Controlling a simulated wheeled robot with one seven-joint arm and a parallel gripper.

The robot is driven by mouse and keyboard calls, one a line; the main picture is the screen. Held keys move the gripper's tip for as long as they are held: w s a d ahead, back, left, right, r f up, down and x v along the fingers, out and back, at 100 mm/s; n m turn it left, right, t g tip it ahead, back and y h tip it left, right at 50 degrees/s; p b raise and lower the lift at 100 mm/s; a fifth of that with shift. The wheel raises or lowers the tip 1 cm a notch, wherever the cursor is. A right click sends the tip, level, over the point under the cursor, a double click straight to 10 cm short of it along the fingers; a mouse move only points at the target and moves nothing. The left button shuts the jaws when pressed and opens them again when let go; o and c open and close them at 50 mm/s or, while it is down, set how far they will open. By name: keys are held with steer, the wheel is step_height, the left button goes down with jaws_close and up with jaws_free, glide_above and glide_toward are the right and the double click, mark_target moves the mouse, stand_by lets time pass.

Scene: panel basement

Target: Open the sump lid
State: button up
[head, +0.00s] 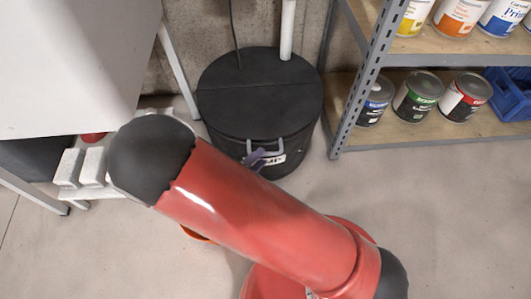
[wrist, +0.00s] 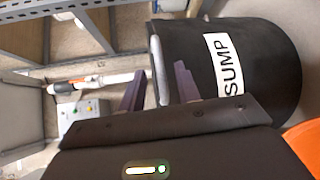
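The sump (head: 255,150) is a round black bin standing on the floor against the wall, with a "SUMP" label that shows in the wrist view (wrist: 224,64). Its black lid (head: 245,82) lies flat and shut on top, with a seam across it. A grey bar handle (head: 281,147) is at the lid's front edge; it also shows in the wrist view (wrist: 155,65). My gripper (wrist: 159,75) is open, with one purple-grey finger on each side of the handle and gaps visible. In the head view my gripper (head: 256,158) is partly hidden behind my red arm.
A white pipe (head: 287,30) rises from the lid's back, with a dark cable (head: 233,25) beside it. A metal shelf (head: 352,95) with paint cans stands close on the right. A white cabinet (head: 70,60) stands left. An orange object (wrist: 306,142) is near the sump. Floor at right is clear.

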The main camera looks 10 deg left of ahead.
steer(key=shift+x, duration=1.85)
jaws_close()
